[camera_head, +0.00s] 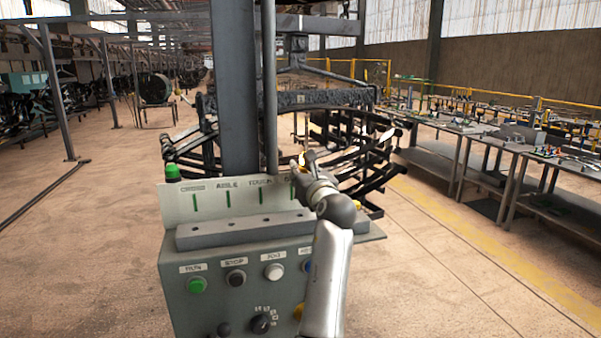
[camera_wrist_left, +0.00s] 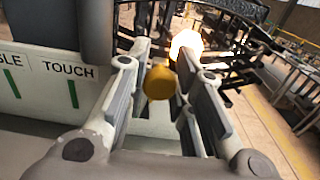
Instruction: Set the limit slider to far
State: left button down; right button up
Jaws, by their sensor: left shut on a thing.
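The limit slider's panel (camera_head: 230,203) stands upright on the grey console, with green marks under labels; AISLE and TOUCH are readable, and the rightmost label is mostly hidden by my arm. My left gripper (camera_head: 304,164) is at the panel's right part. In the left wrist view, my left gripper (camera_wrist_left: 160,95) has its two fingers around a yellow knob (camera_wrist_left: 159,83), which looks like the slider's handle. The knob is right of the TOUCH mark (camera_wrist_left: 72,94). Its exact place against the rightmost mark is hidden. My right gripper is not in view.
A glowing lamp (camera_wrist_left: 187,45) is just beyond the knob. A green lamp (camera_head: 172,173) tops the panel's left end. Buttons and a dial (camera_head: 261,324) are on the console front. A grey post (camera_head: 235,90) rises behind the panel. Workbenches (camera_head: 490,145) stand at right.

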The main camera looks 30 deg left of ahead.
pick_arm(q)
jog(key=shift+w+d+p, duration=0.4)
jog(key=shift+w+d, duration=0.4)
jog(key=shift+w, duration=0.15)
jog(key=c, duration=1.5)
grip_release()
jog(key=shift+c, duration=0.2)
jog(key=o, duration=0.3)
jog(key=shift+w+d, duration=0.15)
jog(key=shift+d, duration=0.05)
jog(key=v, duration=1.2)
